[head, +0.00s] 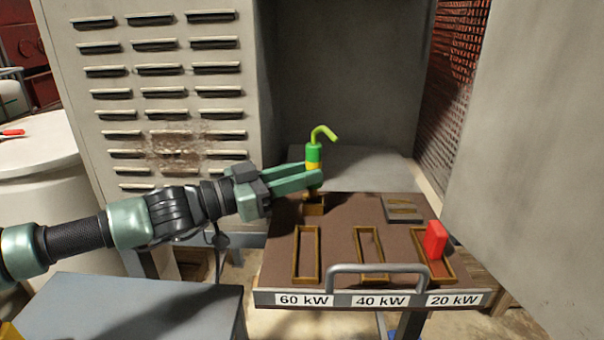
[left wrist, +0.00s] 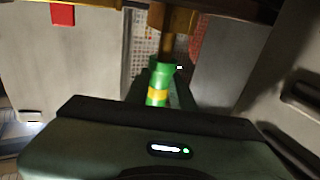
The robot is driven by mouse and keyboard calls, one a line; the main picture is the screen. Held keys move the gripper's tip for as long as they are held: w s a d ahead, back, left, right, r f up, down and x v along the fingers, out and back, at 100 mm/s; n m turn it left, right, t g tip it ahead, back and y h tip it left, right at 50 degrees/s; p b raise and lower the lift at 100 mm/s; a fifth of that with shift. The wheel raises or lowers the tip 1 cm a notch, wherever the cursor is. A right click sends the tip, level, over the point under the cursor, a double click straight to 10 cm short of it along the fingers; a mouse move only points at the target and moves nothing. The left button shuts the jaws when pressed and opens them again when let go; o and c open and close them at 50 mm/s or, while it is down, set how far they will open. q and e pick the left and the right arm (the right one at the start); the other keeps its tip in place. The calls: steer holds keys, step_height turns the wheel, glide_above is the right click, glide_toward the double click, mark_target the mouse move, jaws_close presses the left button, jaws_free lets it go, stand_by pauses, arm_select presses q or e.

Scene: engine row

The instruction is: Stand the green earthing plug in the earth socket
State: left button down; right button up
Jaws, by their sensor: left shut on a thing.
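The green earthing plug (head: 314,153) has a yellow band and a bent yellow-green tail on top. My left gripper (head: 314,178) is shut on it and holds it upright. The plug also shows in the left wrist view (left wrist: 160,78), with its brass pin pointing to the top of the picture. The brass earth socket (head: 313,209) is at the back left of the brown panel, directly below the plug. In the left wrist view the pin runs up to the brass socket (left wrist: 180,18); I cannot tell how far it is inside. My right gripper is not in view.
The brown panel (head: 338,215) has brass-framed slots marked 60 kW, 40 kW and 20 kW. A red block (head: 435,240) stands in the 20 kW slot. A grey handle (head: 378,268) crosses the front. A louvred cabinet (head: 160,85) stands behind my left arm.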

arm_select(q)
steer(key=shift+f, duration=0.2)
steer(key=shift+s+a+f+b, duration=0.1)
steer(key=shift+a+f+b, duration=0.2)
steer(key=shift+f+b, duration=0.35)
steer(key=c, duration=1.5)
jaws_free()
steer(key=o, duration=0.4)
steer(key=shift+a, duration=0.25)
steer(key=shift+f, duration=0.1)
steer(key=shift+s, duration=0.1)
